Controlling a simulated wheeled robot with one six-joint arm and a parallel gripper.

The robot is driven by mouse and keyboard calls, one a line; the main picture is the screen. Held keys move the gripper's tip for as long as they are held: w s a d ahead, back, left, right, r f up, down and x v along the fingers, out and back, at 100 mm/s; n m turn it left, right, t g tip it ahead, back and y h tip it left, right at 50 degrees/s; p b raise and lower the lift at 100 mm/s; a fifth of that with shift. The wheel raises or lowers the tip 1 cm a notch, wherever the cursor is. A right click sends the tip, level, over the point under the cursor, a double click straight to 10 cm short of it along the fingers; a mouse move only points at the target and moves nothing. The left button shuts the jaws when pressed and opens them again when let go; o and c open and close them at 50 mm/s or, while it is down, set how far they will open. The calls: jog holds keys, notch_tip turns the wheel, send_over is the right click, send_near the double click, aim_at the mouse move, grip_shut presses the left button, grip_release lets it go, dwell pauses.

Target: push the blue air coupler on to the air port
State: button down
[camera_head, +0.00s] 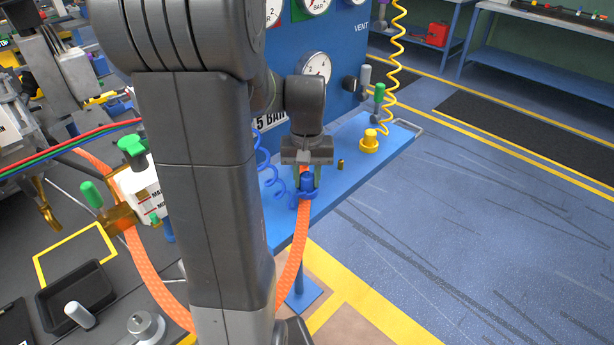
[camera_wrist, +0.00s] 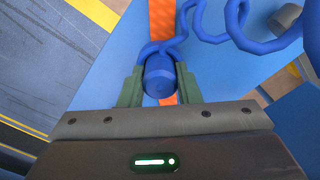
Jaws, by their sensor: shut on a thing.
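The blue air coupler (camera_head: 307,184) is between the fingers of my gripper (camera_head: 303,172), just above or at the blue shelf. In the wrist view the coupler (camera_wrist: 159,80) sits between the two grey-green fingers of my gripper (camera_wrist: 159,88), which are shut on it. A blue coiled hose (camera_wrist: 205,38) runs from it. A small brass fitting (camera_head: 340,164) stands on the shelf to the right of my gripper; I cannot tell whether it is the air port. No port shows clearly, and the coupler's far end is hidden.
The blue shelf (camera_head: 370,170) juts from a blue panel with gauges (camera_head: 314,68). A yellow coupler (camera_head: 369,141) with a yellow coiled hose stands farther right. An orange sleeve (camera_head: 291,270) passes below my gripper. Open floor (camera_head: 450,220) lies to the right.

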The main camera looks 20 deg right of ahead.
aim_at(307, 175)
jog(key=shift+r+p, duration=3)
jog(key=shift+r, duration=0.55)
